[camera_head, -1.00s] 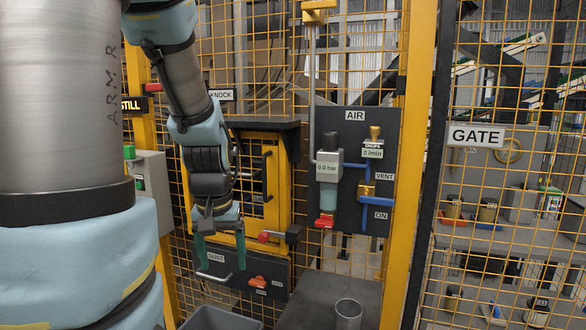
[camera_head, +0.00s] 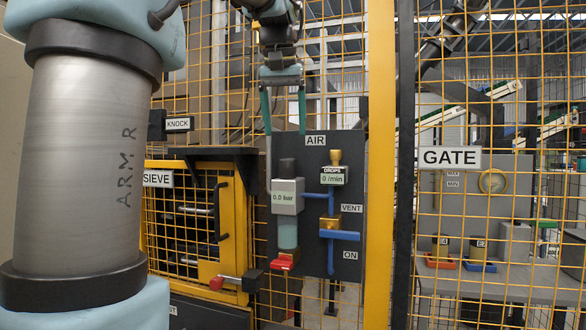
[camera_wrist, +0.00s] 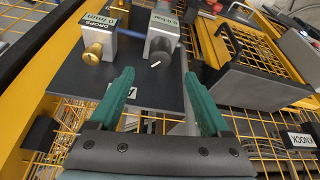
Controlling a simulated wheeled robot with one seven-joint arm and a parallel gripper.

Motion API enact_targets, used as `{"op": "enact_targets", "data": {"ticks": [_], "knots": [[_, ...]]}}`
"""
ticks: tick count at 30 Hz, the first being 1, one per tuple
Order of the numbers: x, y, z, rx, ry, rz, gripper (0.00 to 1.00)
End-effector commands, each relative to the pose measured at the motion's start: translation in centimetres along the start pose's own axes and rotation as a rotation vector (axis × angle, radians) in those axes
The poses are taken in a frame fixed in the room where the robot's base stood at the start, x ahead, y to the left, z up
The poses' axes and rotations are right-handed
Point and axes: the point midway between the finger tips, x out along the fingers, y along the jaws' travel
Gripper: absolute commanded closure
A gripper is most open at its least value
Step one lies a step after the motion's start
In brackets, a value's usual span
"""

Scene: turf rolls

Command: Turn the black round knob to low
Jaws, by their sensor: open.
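The black round knob (camera_head: 287,166) sits on top of the grey block reading 0.0 bar (camera_head: 286,196), on the dark AIR panel (camera_head: 314,270). In the wrist view I look at the knob's round end (camera_wrist: 158,46), which looks dark grey and carries a short white line. No "low" mark is legible. My gripper (camera_head: 284,131) points down above the knob, at the panel's top edge. In the wrist view the green fingers of my gripper (camera_wrist: 159,75) are wide apart, with nothing between them. The knob lies ahead of the fingertips, apart from them.
A brass knob (camera_head: 335,157) on the DROPS block (camera_head: 333,176) is close to the right. A blue VENT/ON lever (camera_head: 340,235) and a red piece (camera_head: 283,263) are lower. The yellow-framed SIEVE door (camera_head: 232,230) is left, a yellow post (camera_head: 379,200) right.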

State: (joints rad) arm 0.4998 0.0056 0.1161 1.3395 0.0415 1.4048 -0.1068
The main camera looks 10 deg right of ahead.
Motion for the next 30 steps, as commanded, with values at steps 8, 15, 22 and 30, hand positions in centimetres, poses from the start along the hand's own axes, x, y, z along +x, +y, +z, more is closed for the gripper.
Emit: {"op": "enact_targets", "data": {"ticks": [8, 15, 22, 30], "knots": [[5.1, 0.0, 0.1, -0.001, -0.005, 0.0, 0.19], [8.6, 0.0, 0.1, -0.001, -0.004, 0.0, 0.19], [9.9, 0.0, 0.1, 0.0, -0.002, 0.0, 0.19], [9.9, 0.0, 0.1, 0.0, -0.001, 0.0, 0.24]]}}
